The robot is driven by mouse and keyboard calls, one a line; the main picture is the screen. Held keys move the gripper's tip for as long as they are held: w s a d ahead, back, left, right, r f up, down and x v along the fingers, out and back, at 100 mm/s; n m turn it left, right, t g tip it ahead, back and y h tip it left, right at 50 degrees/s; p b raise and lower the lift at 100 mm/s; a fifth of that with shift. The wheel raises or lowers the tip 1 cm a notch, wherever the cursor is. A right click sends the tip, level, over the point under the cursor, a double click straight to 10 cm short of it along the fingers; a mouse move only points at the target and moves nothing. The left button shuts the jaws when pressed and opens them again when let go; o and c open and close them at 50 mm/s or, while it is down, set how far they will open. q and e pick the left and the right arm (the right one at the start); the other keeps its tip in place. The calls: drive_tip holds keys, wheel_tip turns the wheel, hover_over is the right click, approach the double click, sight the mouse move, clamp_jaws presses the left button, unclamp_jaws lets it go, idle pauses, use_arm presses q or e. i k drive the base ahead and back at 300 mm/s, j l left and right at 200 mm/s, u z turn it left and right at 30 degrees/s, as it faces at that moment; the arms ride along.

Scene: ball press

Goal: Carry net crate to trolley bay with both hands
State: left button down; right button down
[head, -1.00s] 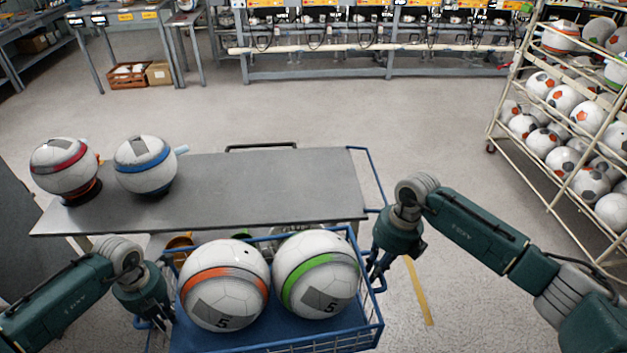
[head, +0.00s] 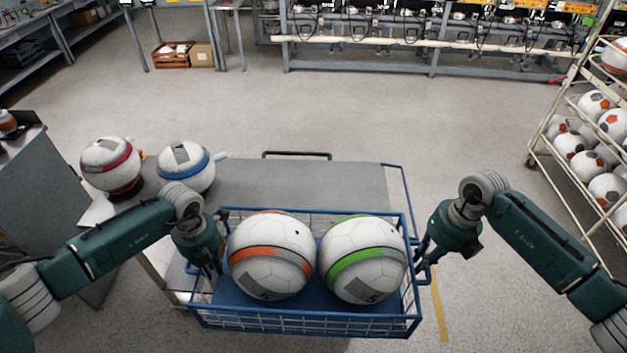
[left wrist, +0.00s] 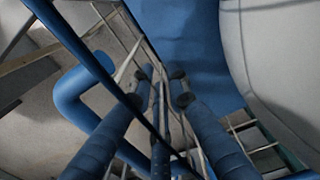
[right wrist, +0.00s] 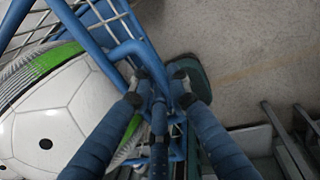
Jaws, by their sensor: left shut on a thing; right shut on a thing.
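The blue net crate (head: 300,322) is in the lower middle of the head view, held at both ends. In it sit an orange-striped ball (head: 270,256) and a green-striped ball (head: 363,260) side by side. My left gripper (head: 212,268) is shut on the crate's left end, and its fingers (left wrist: 165,85) close on a blue bar in the left wrist view. My right gripper (head: 424,268) is shut on the crate's right end, with its fingers (right wrist: 160,85) around a blue bar in the right wrist view. The grey-topped trolley (head: 300,182) stands just beyond the crate, whose far edge overlaps it in view.
A red-striped ball (head: 110,166) and a blue-striped ball (head: 187,168) stand at the trolley's left. A rack of balls (head: 590,150) stands at the right. A grey cabinet (head: 35,190) is at the left. The floor (head: 330,110) beyond the trolley is clear.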

sight(312, 195)
drive_tip(key=i, duration=1.2)
